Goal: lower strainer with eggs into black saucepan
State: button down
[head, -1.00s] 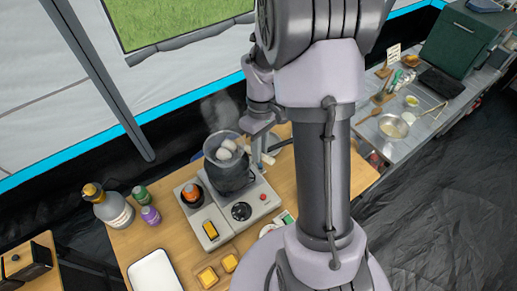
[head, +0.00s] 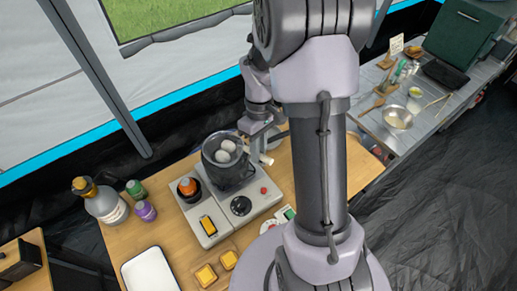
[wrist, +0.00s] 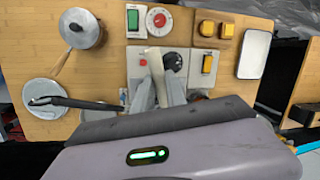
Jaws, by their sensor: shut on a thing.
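The clear-looking strainer (head: 209,152) holds two white eggs (head: 222,156) and sits at the mouth of the black saucepan (head: 232,182) on the hot plate in the head view. I cannot tell how deep it is inside the pan. My gripper (head: 262,150) is at the right of the strainer, shut on its handle (head: 266,158). In the wrist view my gripper (wrist: 168,98) has a pale strip, seemingly the handle (wrist: 154,62), between its fingers. The strainer bowl and eggs are hidden there.
The grey cooker (head: 255,203) has an orange-topped item (head: 187,187) beside the pan. Bottles (head: 106,206) and a white tray (head: 150,272) stand left. A lidded pot (wrist: 82,28) and a grey round pan (wrist: 45,92) show in the wrist view. Yellow blocks (head: 205,275) lie in front.

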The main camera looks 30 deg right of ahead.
jog(key=w+d+b+x, duration=0.1)
jog(key=b+x, duration=0.3)
jog(key=x, duration=0.2)
jog(key=shift+f, duration=0.45)
jog(key=shift+a+f+b, duration=0.1)
jog(key=shift+f+b, duration=0.5)
jog(key=shift+b, duration=0.05)
jog(key=c, duration=1.3)
grip_release()
jog(key=p+v, duration=0.5)
jog(key=v, duration=1.2)
jog(key=shift+w+r, duration=0.15)
jog(key=shift+r, duration=0.05)
